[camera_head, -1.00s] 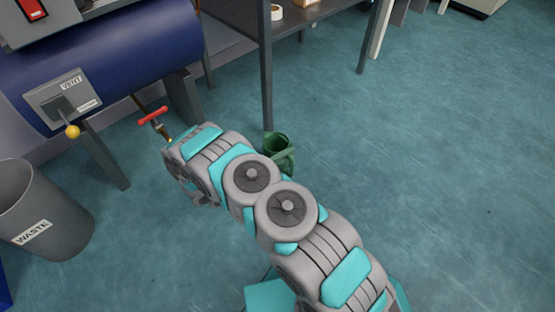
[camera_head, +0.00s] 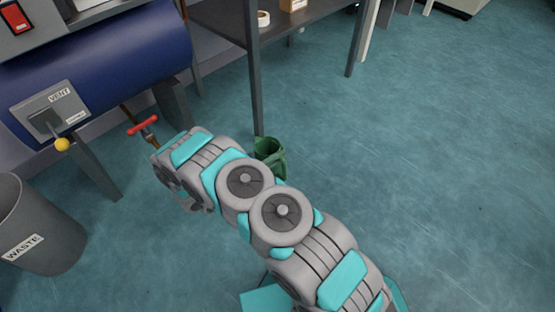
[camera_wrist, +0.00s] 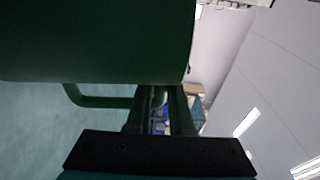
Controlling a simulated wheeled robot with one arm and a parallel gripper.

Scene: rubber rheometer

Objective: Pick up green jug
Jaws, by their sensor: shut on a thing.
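The green jug (camera_head: 270,154) shows in the head view beside the foot of the table leg, partly hidden behind my arm. Its open top faces up. In the wrist view, the dark green jug body (camera_wrist: 95,42) fills the upper left. A curved green handle (camera_wrist: 95,101) runs from it toward my gripper (camera_wrist: 158,100). The fingers are shut on the jug, seemingly at its handle; the exact contact is dark. My gripper is hidden in the head view, and whether the jug touches the floor cannot be told.
A grey table (camera_head: 253,80) with a tape roll on its shelf stands behind the jug. A blue cylindrical machine (camera_head: 90,65) with a red-handled valve (camera_head: 143,125) is at left. A waste bin (camera_head: 40,235) stands lower left. The floor at right is clear.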

